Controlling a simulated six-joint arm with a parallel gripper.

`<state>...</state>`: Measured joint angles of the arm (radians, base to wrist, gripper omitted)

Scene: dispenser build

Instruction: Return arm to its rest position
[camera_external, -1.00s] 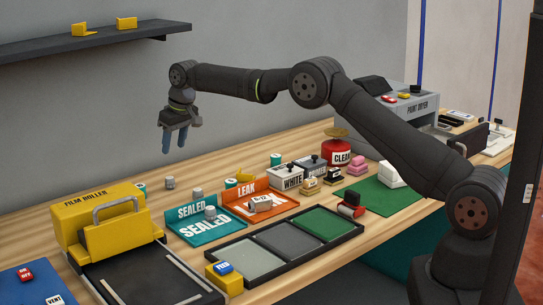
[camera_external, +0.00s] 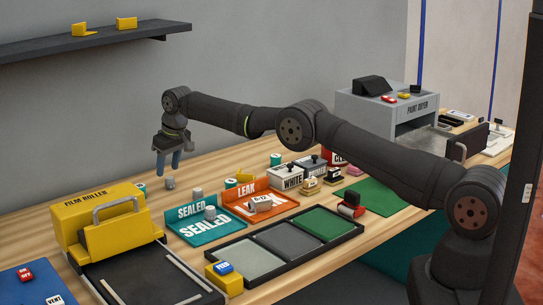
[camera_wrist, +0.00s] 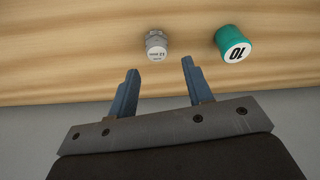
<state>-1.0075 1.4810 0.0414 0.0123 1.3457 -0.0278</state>
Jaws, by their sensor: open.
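My gripper (camera_external: 169,165) is open and empty, with its blue fingers pointing down above the back part of the bench, left of centre. In the wrist view my gripper (camera_wrist: 158,82) has its two fingers spread apart. A small grey cylinder (camera_external: 170,183) stands on the bench just below the fingertips. It also shows in the wrist view (camera_wrist: 156,45), ahead of the gap between the fingers and not between them. A teal cylinder marked 10 (camera_wrist: 234,42) stands to its right in that view. My arm reaches out leftward over the bench.
A yellow film roller (camera_external: 95,220) stands at the left. A teal SEALED tray (camera_external: 205,229) and an orange LEAK tray (camera_external: 266,207) lie in the middle. A grey paint dryer (camera_external: 385,110) is at the back right. A dark shelf (camera_external: 100,44) hangs on the wall.

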